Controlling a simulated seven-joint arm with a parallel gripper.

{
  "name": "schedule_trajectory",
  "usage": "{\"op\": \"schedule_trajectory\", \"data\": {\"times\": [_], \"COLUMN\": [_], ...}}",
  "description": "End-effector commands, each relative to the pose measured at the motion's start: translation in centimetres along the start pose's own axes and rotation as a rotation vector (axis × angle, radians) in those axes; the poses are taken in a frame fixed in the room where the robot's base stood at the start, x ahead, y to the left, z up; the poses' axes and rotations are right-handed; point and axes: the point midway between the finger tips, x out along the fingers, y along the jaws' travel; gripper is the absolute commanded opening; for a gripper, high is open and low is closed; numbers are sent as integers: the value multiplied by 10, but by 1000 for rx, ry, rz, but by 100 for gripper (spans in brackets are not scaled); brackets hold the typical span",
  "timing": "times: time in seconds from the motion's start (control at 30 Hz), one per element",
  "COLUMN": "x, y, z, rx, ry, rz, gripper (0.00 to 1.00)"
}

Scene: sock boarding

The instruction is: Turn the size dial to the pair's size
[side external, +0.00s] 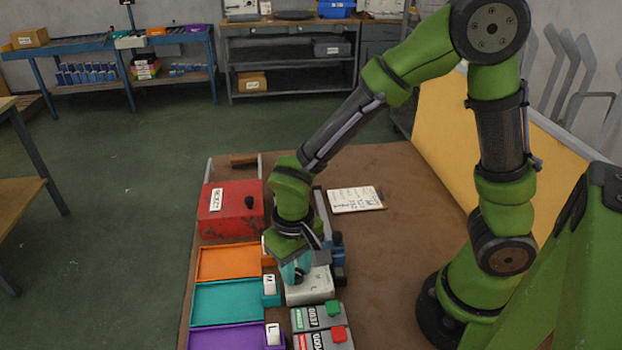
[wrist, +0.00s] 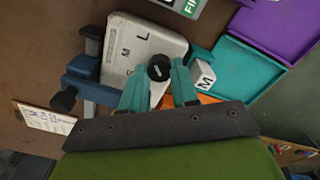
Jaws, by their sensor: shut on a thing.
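The size dial (wrist: 159,68) is a small black knob on a pale grey box (wrist: 155,32) marked with the letters L, M and S. The box also shows in the side external view (side external: 309,291), below my gripper. My gripper (side external: 296,276) points down over it and hides the knob there. In the wrist view, the teal fingers of my gripper (wrist: 159,78) are closed on the knob from both sides. I cannot tell which letter the knob points to. No socks can be made out.
Orange (side external: 229,262), teal (side external: 228,301) and purple (side external: 227,337) trays line the left, the teal and purple with M and L blocks. A red box (side external: 231,209) stands behind.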

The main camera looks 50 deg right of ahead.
Motion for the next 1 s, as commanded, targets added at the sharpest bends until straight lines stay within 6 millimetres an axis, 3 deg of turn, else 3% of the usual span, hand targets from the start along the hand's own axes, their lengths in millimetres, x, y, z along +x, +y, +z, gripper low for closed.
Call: {"op": "schedule_trajectory", "data": {"times": [0.53, 0.57, 0.7, 1.0], "x": [-1, -1, -1, -2], "y": [0, 0, 0, 0], "z": [0, 0, 0, 0], "rx": [25, 25, 24, 22], "ry": [1, 1, 1, 1], "rz": [-2, -2, -1, -1], "gripper": [0, 34, 54, 54]}}
